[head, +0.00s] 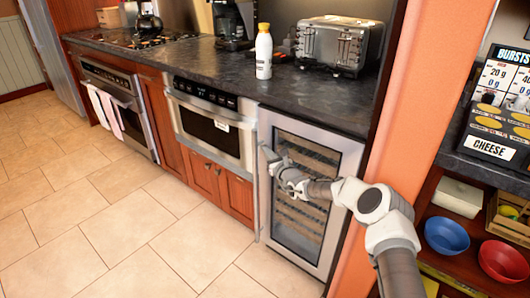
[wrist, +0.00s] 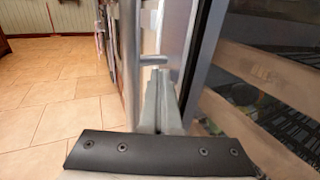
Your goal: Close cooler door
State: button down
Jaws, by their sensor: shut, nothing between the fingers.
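The cooler (head: 302,190) is built in under the right end of the counter. It has a silver-framed glass door with wooden racks showing behind it. Its door handle (head: 257,205) is a vertical metal bar at the door's left edge. The door looks flush or nearly flush; I cannot tell whether a small gap remains. My gripper (head: 268,155) is shut and empty at the upper left of the door, close to the handle. In the wrist view the fingers (wrist: 160,100) point at the door frame just right of the handle bar (wrist: 131,60). Contact is unclear.
A microwave drawer (head: 212,127) sits left of the cooler, with an oven (head: 120,105) farther left. A white bottle (head: 264,52) and a toaster (head: 338,42) stand on the counter. An orange wall edge (head: 415,100) and shelves with bowls are right. The tiled floor is clear.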

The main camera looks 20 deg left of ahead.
dwell(0.4)
jog(key=p+v, duration=0.6)
jog(key=v, duration=1.1)
jog(key=s+a+r+n+g+y, duration=0.1)
jog(key=s+r+n+g+y, duration=0.15)
jog(key=r+n, duration=0.3)
jog(key=s+a+r+n+g+y, duration=0.2)
jog(key=s+r+n+g, duration=0.25)
jog(key=r, duration=0.25)
jog(key=s+d+r+n+g+h, duration=0.25)
jog(key=s+r+n+g, duration=0.25)
jog(key=s+r+n, duration=0.35)
jog(key=s+d+r+n+t+h, duration=0.1)
jog(key=s+d+r+n+h, duration=0.3)
jog(key=s+d, duration=0.45)
jog(key=s+d+r+n+t+h, duration=0.1)
jog(key=s+d+n+t+h, duration=0.1)
jog(key=s+d+h, duration=0.45)
jog(key=s+d+r+n+t+h, duration=0.1)
jog(key=s+d+r+n+h, duration=0.25)
jog(key=s+d, duration=0.7)
notch_tip(320, 180, up, 16)
jog(key=w+d+p, duration=0.1)
jog(key=p, duration=1.5)
jog(key=shift+w+d+m, duration=0.3)
jog(key=shift+w+d, duration=0.05)
jog(key=shift+d, duration=0.05)
